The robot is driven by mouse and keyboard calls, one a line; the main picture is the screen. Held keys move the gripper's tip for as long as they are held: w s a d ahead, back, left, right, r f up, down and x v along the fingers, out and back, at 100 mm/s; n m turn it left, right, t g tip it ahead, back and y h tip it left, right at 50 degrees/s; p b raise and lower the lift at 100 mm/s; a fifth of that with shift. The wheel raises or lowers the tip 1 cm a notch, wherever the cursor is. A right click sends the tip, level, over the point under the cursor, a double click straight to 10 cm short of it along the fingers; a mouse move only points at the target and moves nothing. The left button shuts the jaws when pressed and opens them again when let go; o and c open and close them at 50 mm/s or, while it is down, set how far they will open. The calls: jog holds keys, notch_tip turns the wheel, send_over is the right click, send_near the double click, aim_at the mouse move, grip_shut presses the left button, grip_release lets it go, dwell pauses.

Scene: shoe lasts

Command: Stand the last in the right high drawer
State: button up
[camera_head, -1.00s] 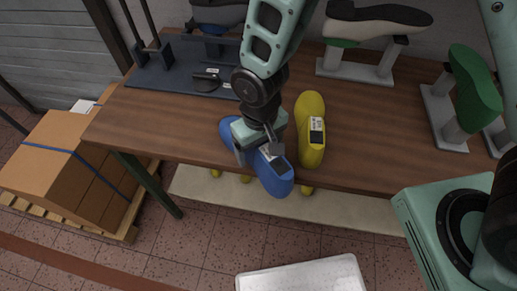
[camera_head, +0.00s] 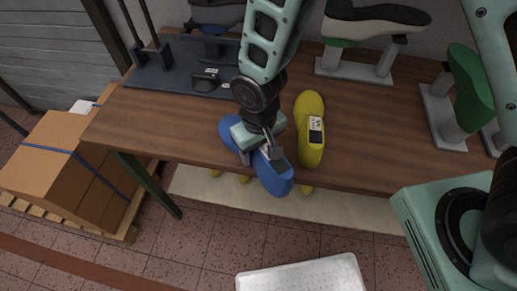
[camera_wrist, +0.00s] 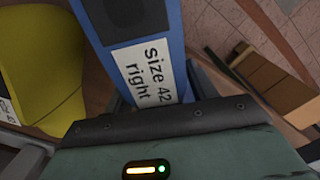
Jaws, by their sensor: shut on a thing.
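A blue last (camera_head: 274,181) lies at the table's front edge, its end jutting past the edge. Its label reads "size 42 right" in the wrist view (camera_wrist: 130,22). My gripper (camera_head: 262,148) is over it from above and is shut on it, with a finger at each side. A yellow last (camera_head: 311,108) lies just to its right, apart from it, also with a label. It shows at the left of the wrist view (camera_wrist: 38,70). I cannot make out any drawer in these views.
The wooden table (camera_head: 380,145) is clear right of the yellow last. A dark stand (camera_head: 165,82) with a small black object is at the back left. Shoes on grey stands (camera_head: 350,66) are at the back. Cartons (camera_head: 70,165) stand left; a white surface (camera_head: 300,277) shows below.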

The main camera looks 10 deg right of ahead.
notch_tip(320, 180, up, 9)
jog(key=shift+r+b, duration=0.1)
jog(key=shift+b, duration=0.35)
jog(key=shift+r, duration=0.3)
